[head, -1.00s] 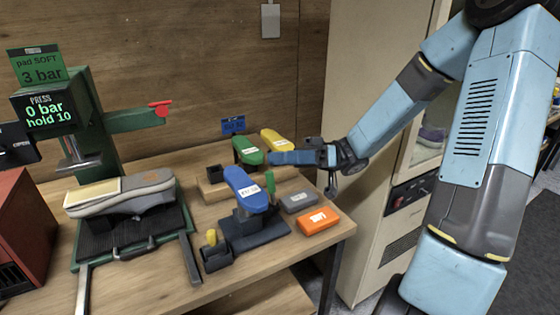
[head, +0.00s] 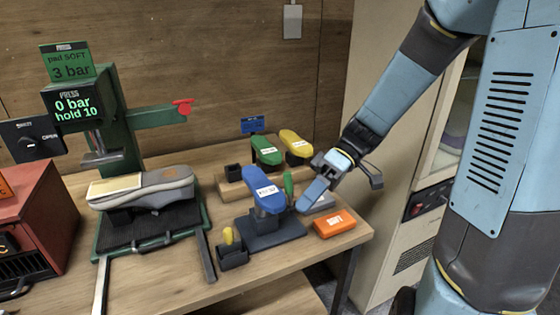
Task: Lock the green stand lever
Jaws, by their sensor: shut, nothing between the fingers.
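The green lever (head: 288,183) stands roughly upright at the right side of the dark stand (head: 272,238). A blue foot-shaped form (head: 264,190) with a white label sits on top of the stand. My gripper (head: 302,207) is just right of the lever, with its light blue end pointing down and to the left. It is shut and holds nothing. The gripper's end lies close to the lever's lower part in the picture; I cannot tell whether they touch. The lever's foot is partly hidden.
An orange box marked SOFT (head: 334,223) and a grey box (head: 322,201) lie right of the stand. Green (head: 266,151) and yellow (head: 296,144) forms stand behind. A sneaker (head: 145,188) sits on the green press (head: 125,125) at left.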

